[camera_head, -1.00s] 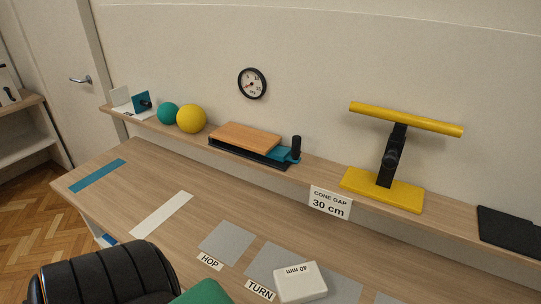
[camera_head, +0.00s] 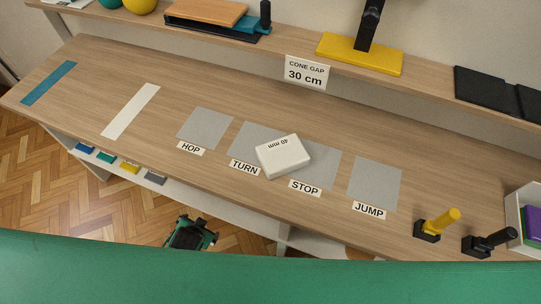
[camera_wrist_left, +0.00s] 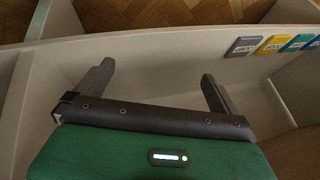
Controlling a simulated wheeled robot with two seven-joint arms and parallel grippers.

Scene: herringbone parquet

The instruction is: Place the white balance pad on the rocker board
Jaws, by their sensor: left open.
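The white balance pad (camera_head: 284,156), a white block marked 40 mm, lies flat on the table, overlapping the grey squares between the TURN and STOP labels. A wooden-topped board (camera_head: 206,12) with a dark base sits on the raised back shelf; it may be the rocker board, but I cannot be sure. My left gripper (camera_head: 194,226) is low in front of the table's front edge, apart from the pad. In the left wrist view its two fingers (camera_wrist_left: 155,78) are spread with nothing between them. My right gripper is not in view.
A yellow stand (camera_head: 358,54) and black slabs (camera_head: 497,94) stand on the back shelf. Yellow and black handled items (camera_head: 437,224) stand at the table's right, beside a white bin (camera_head: 515,215). Coloured cards (camera_head: 130,167) line the under-table shelf.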

